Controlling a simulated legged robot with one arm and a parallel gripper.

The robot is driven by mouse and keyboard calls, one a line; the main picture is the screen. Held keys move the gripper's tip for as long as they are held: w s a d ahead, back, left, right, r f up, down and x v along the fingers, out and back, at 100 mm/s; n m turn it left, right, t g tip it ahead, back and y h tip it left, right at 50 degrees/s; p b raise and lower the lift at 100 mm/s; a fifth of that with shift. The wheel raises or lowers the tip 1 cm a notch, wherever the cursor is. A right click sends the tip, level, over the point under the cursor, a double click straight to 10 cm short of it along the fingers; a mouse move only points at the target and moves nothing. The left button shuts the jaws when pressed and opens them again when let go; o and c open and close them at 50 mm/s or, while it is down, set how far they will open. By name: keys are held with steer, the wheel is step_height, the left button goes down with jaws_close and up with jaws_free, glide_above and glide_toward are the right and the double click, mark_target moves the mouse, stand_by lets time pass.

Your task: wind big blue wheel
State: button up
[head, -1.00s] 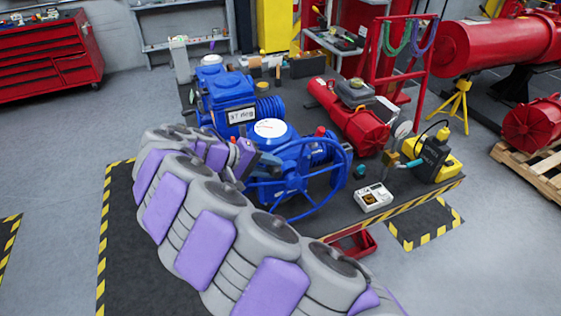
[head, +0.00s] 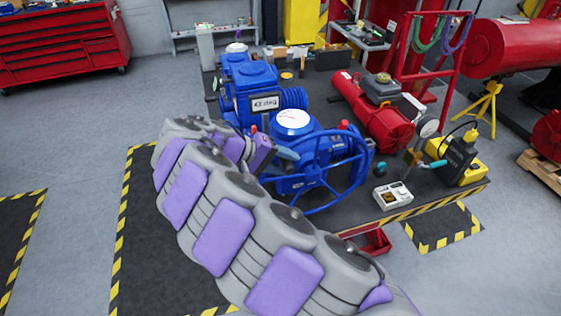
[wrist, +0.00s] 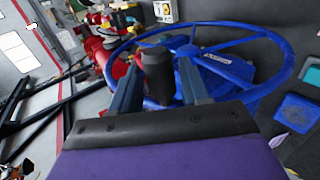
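The big blue wheel (head: 325,170) stands on the near side of the blue valve actuator (head: 292,122), in the middle of the head view. It fills the top of the wrist view (wrist: 280,85), with spokes and a hub label showing. A black upright handle (wrist: 158,75) at the wheel's rim stands between the two fingers of my gripper (wrist: 160,85). The fingers lie close along both sides of it and appear closed on it. In the head view my gripper (head: 284,154) is at the wheel's left rim, and the handle is hidden. The actuator's display (head: 265,103) seems to read 43 deg.
A dark platform (head: 440,205) with a yellow-black edge carries the actuator. A small white box (head: 392,195), a red cylinder (head: 375,115) and a yellow-black device (head: 460,158) stand right of the wheel. Open floor (head: 70,145) lies to the left.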

steer(key=shift+o, duration=0.8)
steer(key=shift+r, duration=0.1)
steer(key=shift+s, duration=0.1)
steer(key=shift+a+r, duration=0.1)
steer(key=shift+a, duration=0.15)
steer(key=p+v, duration=0.7)
steer(key=v, duration=0.9)
steer(key=shift+a+r, duration=0.2)
steer(key=shift+a, duration=0.15)
steer(key=shift+s, duration=0.15)
steer(key=shift+c, duration=0.4)
